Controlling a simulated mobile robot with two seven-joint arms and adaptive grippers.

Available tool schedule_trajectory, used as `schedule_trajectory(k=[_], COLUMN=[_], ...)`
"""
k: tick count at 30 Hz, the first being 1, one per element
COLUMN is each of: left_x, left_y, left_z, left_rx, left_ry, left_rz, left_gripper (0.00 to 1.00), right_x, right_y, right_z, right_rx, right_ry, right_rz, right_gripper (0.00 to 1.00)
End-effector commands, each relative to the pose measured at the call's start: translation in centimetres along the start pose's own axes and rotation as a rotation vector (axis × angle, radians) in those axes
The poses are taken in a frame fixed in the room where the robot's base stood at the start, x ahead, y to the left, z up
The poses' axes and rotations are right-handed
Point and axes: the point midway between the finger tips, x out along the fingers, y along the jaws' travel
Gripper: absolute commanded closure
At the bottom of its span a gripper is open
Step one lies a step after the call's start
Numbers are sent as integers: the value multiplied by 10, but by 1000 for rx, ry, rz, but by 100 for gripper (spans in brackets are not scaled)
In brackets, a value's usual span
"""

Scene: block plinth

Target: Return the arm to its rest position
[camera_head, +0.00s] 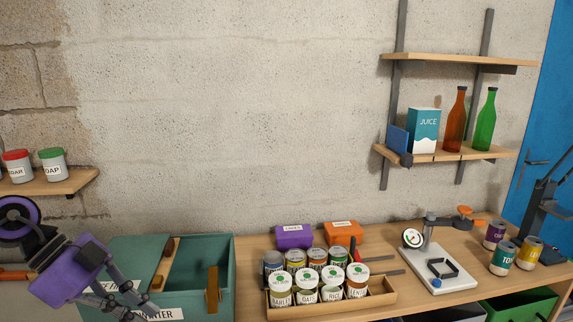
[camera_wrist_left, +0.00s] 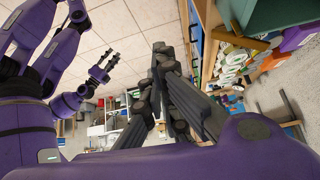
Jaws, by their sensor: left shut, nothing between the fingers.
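My left gripper (camera_head: 138,296) is at the lower left of the head view, in front of the teal box (camera_head: 205,240). Its grey fingers are closed together with nothing between them. In the left wrist view the same fingers (camera_wrist_left: 160,52) meet at their tips. My purple left forearm fills the bottom of that view. My right gripper (camera_wrist_left: 108,66) shows small at the left of the wrist view, on my purple right arm, raised and empty, its two fingers apart. It is not seen in the head view.
On the wooden bench (camera_head: 385,243) are a tray (camera_head: 377,297) of cans and jars, purple (camera_head: 293,237) and orange (camera_head: 343,234) boxes, a gauge stand (camera_head: 440,283) and several cans. Shelves hang left (camera_head: 80,183) and right (camera_head: 440,154). The air above the bench middle is clear.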

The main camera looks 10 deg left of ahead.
Motion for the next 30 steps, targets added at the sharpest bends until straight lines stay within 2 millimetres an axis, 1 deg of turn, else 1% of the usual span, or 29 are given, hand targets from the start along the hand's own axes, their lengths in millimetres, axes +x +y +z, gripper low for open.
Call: schedule_trajectory(k=[1,5,8,10,11,14,17,18,20,21,23,24,26,27,30], left_x=[16,50,74,89,95,115,141,154,176,193,221,240,267,283,318], left_y=[3,6,5,2,1,0,8,16,33,47,75,94,123,142,183], left_z=[-3,-12,-15,-9,-5,22,62,80,108,126,149,162,175,180,184], left_rx=[7,26,4,-37,-62,-174,-324,-393,-501,-576,-689,-757,-845,-897,-993], left_ry=[92,331,521,634,673,740,717,686,617,560,463,399,308,255,153], left_rz=[-9,-87,-214,-342,-405,-619,-818,-887,-971,-1012,-1049,-1058,-1048,-1033,-977], left_gripper=[100,100,100,100,100,100,100,100,100,100,100,100,100,100,100], right_x=[0,1,2,2,1,-1,-2,-3,-4,-4,-5,-5,-6,-6,-6], right_y=[1,1,0,0,0,1,1,1,0,0,0,-1,-1,-1,-2], right_z=[1,-2,-9,-10,-10,-8,-5,-5,-6,-7,-8,-9,-9,-10,-10], right_rx=[-2,-5,-7,-9,-9,-10,-10,-9,-9,-8,-7,-6,-5,-4,-3], right_ry=[-3,2,12,14,13,7,2,2,3,4,5,6,7,7,7], right_rz=[0,-2,-4,-5,-5,-5,-5,-5,-6,-6,-6,-6,-7,-7,-7], right_gripper=[60,60,60,60,60,60,60,60,60,60,60,60,60,60,60])
